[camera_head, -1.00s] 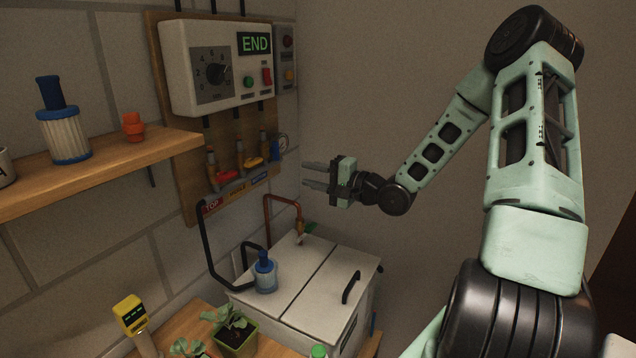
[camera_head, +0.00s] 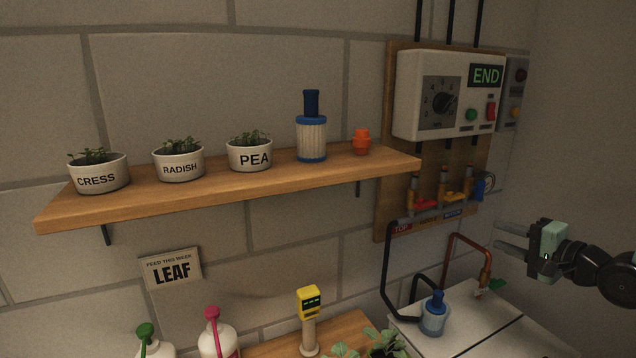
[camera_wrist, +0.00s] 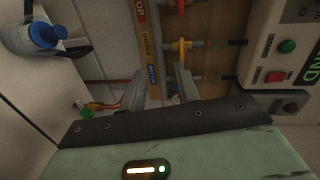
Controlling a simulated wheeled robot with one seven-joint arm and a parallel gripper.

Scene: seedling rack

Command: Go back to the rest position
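My gripper (camera_head: 513,241) is at the right edge of the head view, in the air to the right of the control panel and above the white reservoir lid. Its two fingers stand apart with nothing visible between them. In the wrist view the fingers (camera_wrist: 162,90) point toward the valve board, with a clear gap between them. The control box (camera_head: 450,95) shows "END" on its display. Below it are valves with red, yellow and blue handles (camera_head: 452,199). The gripper touches none of these.
A wooden shelf (camera_head: 220,189) holds pots marked CRESS, RADISH and PEA, a blue-capped filter (camera_head: 311,138) and an orange fitting (camera_head: 361,141). Below are a LEAF sign (camera_head: 171,270), bottles, a yellow meter (camera_head: 309,303) and the white reservoir lid (camera_head: 480,335) with a blue-capped container (camera_head: 433,315).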

